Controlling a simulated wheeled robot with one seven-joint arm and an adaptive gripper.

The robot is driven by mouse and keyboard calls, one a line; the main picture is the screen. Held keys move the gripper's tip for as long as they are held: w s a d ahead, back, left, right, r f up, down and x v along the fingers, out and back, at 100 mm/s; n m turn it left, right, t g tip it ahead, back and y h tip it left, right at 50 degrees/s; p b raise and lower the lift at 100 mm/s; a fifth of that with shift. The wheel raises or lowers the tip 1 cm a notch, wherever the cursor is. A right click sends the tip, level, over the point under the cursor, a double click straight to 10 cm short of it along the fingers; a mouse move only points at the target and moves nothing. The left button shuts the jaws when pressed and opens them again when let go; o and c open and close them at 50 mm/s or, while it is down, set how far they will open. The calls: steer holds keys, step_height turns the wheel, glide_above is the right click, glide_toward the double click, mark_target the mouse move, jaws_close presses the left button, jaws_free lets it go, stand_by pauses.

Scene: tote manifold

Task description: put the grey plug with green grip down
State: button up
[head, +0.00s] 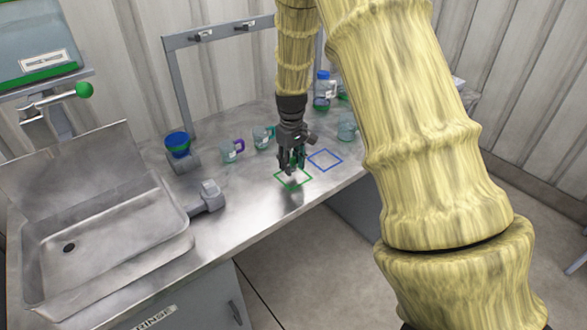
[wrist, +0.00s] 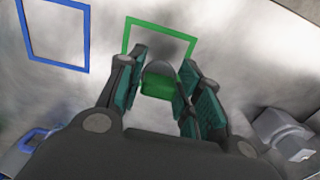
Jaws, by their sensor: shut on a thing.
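My gripper (head: 291,163) points down over the green square outline (head: 280,182) on the metal counter. In the wrist view my gripper (wrist: 165,80) is shut on the grey plug with green grip. The plug's green grip (wrist: 159,87) and rounded grey end (wrist: 160,69) show between the fingers. The green outline (wrist: 128,37) lies beyond the plug in that view. In the head view the plug is mostly hidden by the fingers. I cannot tell whether it touches the counter.
A blue square outline (head: 325,159) lies right of the green one. Clear mugs, one with a purple handle (head: 231,151), stand behind and left. A blue-topped container (head: 177,144) and a sink (head: 105,238) are at the left. The counter's front edge is close by.

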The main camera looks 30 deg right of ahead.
mark_target(293, 166)
steer(key=shift+d, duration=0.4)
steer(key=shift+f+p, duration=0.7)
steer(key=shift+f, duration=1.1)
steer(key=shift+f, duration=0.1)
steer(key=o, duration=0.8)
steer(key=shift+w, duration=0.1)
steer(key=shift+o, duration=0.2)
step_height(293, 166, up, 12)
steer(key=shift+r+b, duration=0.15)
steer(key=shift+b, duration=0.95)
